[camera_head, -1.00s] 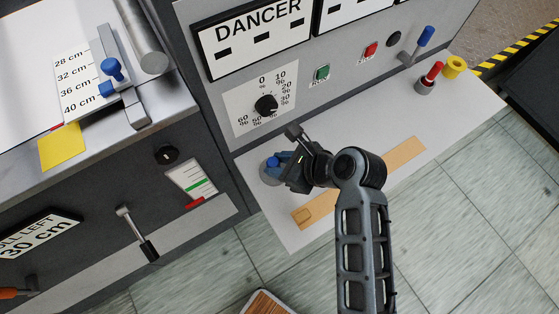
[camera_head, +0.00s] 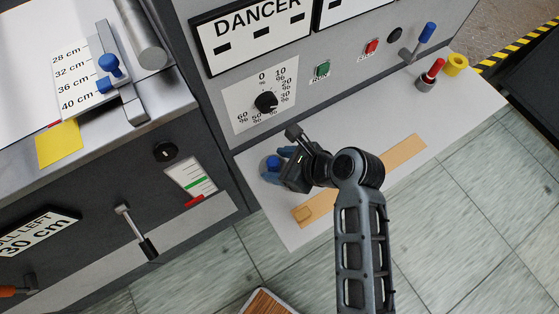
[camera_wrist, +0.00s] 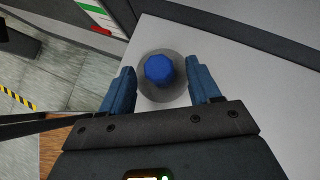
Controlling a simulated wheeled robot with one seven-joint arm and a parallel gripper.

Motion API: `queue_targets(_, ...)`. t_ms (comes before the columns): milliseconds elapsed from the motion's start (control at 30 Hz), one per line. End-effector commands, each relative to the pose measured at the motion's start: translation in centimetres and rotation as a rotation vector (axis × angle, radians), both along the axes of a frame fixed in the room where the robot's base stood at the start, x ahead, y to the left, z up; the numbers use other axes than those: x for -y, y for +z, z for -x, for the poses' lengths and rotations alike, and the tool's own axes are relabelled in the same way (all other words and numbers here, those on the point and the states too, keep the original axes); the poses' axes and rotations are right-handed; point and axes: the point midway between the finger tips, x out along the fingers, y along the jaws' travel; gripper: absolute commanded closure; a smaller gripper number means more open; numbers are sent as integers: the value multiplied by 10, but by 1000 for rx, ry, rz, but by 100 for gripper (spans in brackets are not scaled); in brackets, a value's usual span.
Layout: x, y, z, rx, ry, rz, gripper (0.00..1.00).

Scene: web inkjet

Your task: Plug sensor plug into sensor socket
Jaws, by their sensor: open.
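A blue faceted plug-like piece (camera_wrist: 159,70) sits in the middle of a round grey base (camera_wrist: 161,97) on the light shelf. It also shows in the head view (camera_head: 272,162) at the shelf's left end. My gripper (camera_wrist: 160,64) is open, with one blue finger on each side of the blue piece and a gap to both. In the head view my gripper (camera_head: 279,165) is low over that base. No label shows which piece is the sensor plug or socket. The lower part of the blue piece is hidden.
At the shelf's right end stand a red-topped piece on a grey base (camera_head: 426,84) and a yellow ring (camera_head: 455,65). A tan strip (camera_head: 405,153) lies along the shelf. The panel behind carries a black dial (camera_head: 266,102) and a green button (camera_head: 322,69).

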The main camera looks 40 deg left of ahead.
Motion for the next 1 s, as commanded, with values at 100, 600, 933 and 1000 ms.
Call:
queue_targets(100,0,0,0,0,0,0,38)
queue_targets(600,44,45,-6,1,-1,-1,38)
queue_targets(933,55,55,-7,0,0,0,38)
queue_targets(1000,55,55,-7,0,0,0,38)
